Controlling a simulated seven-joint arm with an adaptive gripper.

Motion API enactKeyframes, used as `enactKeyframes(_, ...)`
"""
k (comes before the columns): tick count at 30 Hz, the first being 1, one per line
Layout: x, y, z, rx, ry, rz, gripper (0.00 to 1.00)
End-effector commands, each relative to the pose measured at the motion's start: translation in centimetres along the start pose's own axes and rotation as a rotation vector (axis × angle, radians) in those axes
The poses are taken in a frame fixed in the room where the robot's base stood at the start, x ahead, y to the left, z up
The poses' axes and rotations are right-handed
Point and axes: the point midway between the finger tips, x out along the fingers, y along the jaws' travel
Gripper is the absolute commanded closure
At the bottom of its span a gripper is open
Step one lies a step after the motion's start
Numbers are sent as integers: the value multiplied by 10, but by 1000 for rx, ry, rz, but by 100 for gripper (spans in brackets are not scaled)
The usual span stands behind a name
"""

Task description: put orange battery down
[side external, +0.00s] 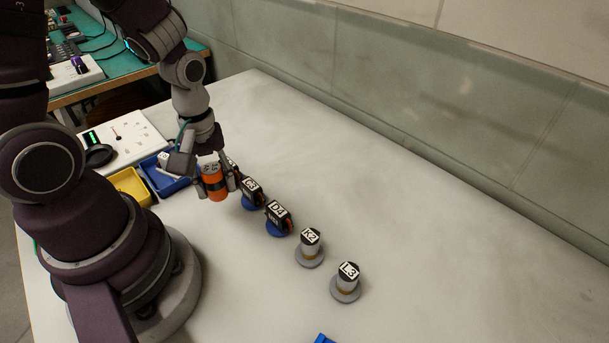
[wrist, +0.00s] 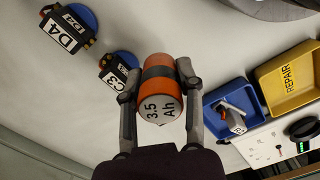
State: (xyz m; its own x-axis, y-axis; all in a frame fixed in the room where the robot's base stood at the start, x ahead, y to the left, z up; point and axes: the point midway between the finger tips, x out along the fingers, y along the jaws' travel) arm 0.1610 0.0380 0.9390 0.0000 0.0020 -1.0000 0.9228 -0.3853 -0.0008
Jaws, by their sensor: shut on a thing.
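The orange battery (side external: 215,188) is a short cylinder with a dark band and a pale end. My gripper (side external: 214,186) is shut on it, one finger on each side. In the wrist view the battery (wrist: 157,85) sits between the fingertips of my gripper (wrist: 158,78), with "3.5 Ah" readable on its pale end. I cannot tell whether the battery touches the table (side external: 420,240) or hangs just above it.
Servos C3 (side external: 251,193) and D4 (side external: 278,217) stand close right of the battery, on blue discs. A blue bin (wrist: 229,100) holding a labelled part and a yellow REPAIR bin (wrist: 289,75) are nearby. The table's right side is mostly clear.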

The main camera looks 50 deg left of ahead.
Motion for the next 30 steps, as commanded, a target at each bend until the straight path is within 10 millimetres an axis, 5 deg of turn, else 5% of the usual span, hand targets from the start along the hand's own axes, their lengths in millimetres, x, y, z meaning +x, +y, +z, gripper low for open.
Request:
enactKeyframes(6, -1, 38, 81, 488, 1, 0, 100)
enactKeyframes(12, -2, 36, 152, 857, -1, 1, 100)
enactKeyframes(20, -1, 33, 188, 1020, -2, 2, 100)
enactKeyframes(30, 8, 110, 229, 1019, -1, 1, 100)
